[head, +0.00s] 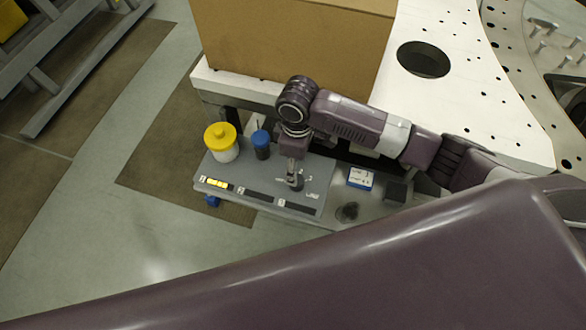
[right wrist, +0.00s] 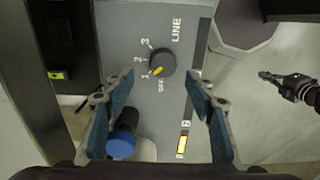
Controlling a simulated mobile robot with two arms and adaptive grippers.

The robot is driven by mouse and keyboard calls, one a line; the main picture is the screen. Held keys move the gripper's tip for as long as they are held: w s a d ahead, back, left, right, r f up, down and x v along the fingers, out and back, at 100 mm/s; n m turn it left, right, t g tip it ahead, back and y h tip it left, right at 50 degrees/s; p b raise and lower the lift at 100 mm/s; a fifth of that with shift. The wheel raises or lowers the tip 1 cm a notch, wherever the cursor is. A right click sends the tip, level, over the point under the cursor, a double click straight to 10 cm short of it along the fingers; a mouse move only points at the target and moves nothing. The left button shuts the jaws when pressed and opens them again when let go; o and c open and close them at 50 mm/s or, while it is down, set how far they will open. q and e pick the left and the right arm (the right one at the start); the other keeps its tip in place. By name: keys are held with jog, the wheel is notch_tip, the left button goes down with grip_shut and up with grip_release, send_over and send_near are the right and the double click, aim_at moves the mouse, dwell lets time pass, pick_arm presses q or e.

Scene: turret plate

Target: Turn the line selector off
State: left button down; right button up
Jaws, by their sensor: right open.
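The line selector (right wrist: 163,61) is a dark round knob with a yellow pointer mark, on a grey panel (right wrist: 180,20) lettered LINE. Marks 1, 2, 3 and what reads as OFF stand around it. The yellow mark points to the lower left in the right wrist view, near 1; the exact setting is hard to tell. My right gripper (right wrist: 160,80) is open, one blue-padded finger on each side of the knob, with nothing held. In the head view, my right gripper (head: 293,182) points down over the panel and hides the knob.
A yellow-lidded white jar (head: 222,143) and a dark blue-capped bottle (head: 261,144) stand on the panel's left. A blue-and-white box (head: 360,178) lies right of it. A white table (head: 455,100) with a large cardboard box (head: 290,40) stands behind.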

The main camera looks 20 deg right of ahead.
jog(key=f, duration=0.3)
jog(key=s+f, duration=0.1)
jog(key=f, duration=0.1)
jog(key=shift+p, duration=0.35)
jog(key=shift+w+f, duration=0.15)
jog(key=shift+f, duration=0.75)
pick_arm(q)
jog(key=s, duration=0.4)
jog(key=shift+r, duration=0.4)
pick_arm(e)
jog(key=c, duration=1.2)
